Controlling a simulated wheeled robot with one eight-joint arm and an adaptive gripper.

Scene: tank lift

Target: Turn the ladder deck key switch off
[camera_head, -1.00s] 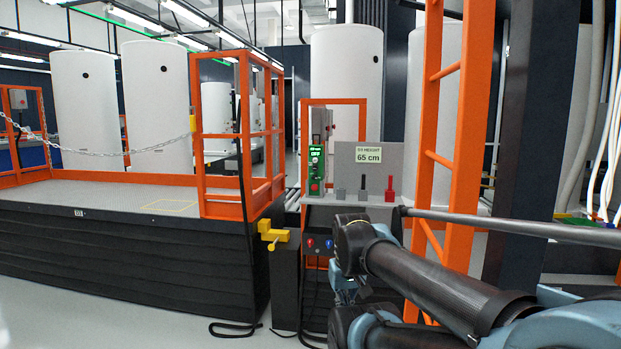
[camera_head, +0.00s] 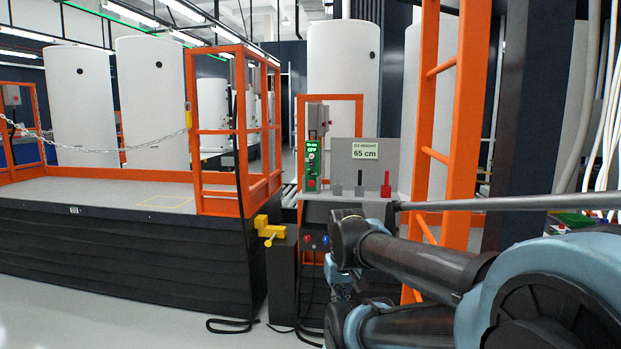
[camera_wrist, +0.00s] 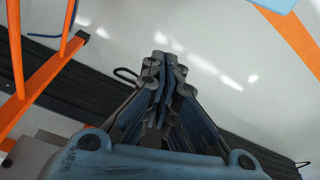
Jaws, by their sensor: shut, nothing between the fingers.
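A green control box (camera_head: 312,166) with a small lit display and a red button stands upright on the grey console (camera_head: 345,208) in the head view. A grey box (camera_head: 318,118) with a red knob is mounted above and behind it. I cannot make out which small part is the ladder deck key switch. My gripper (camera_wrist: 160,72) is shut and empty in the wrist view, with pale floor and a dark band beneath it. The green box and console do not show clearly in the wrist view. In the head view my arm is in front of the console's lower right, and my fingertips cannot be made out.
A "65 cm" sign (camera_head: 365,151) stands on the console above grey, dark and red levers (camera_head: 386,186). The orange ladder (camera_head: 457,110) rises at right. A grey bar (camera_head: 500,204) runs right from the console. The railed platform (camera_head: 120,192) fills the left. Cables lie on the floor.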

